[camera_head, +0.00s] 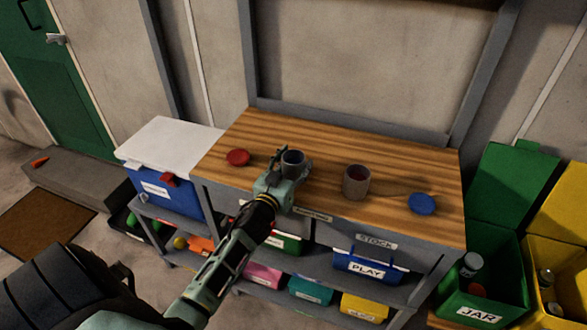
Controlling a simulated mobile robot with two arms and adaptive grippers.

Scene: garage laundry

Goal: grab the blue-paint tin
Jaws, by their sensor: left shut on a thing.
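A small grey tin (293,158) with a dark bluish inside stands upright near the front of the wooden bench top; I take it to be the blue-paint tin. My left gripper (287,171) reaches it from the front and is shut on it, hiding its lower part. A second, brownish-grey tin (355,187) with a dark red inside stands apart to the right. A red lid (238,157) lies to the left and a blue lid (422,204) to the right. My right gripper is not in view.
The wooden bench top (330,139) is clear behind the tins. A blue box with a white lid (168,141) stands at its left. Labelled bins, including a blue one (370,258), fill the shelf below. Green (482,310) and yellow bins stand right.

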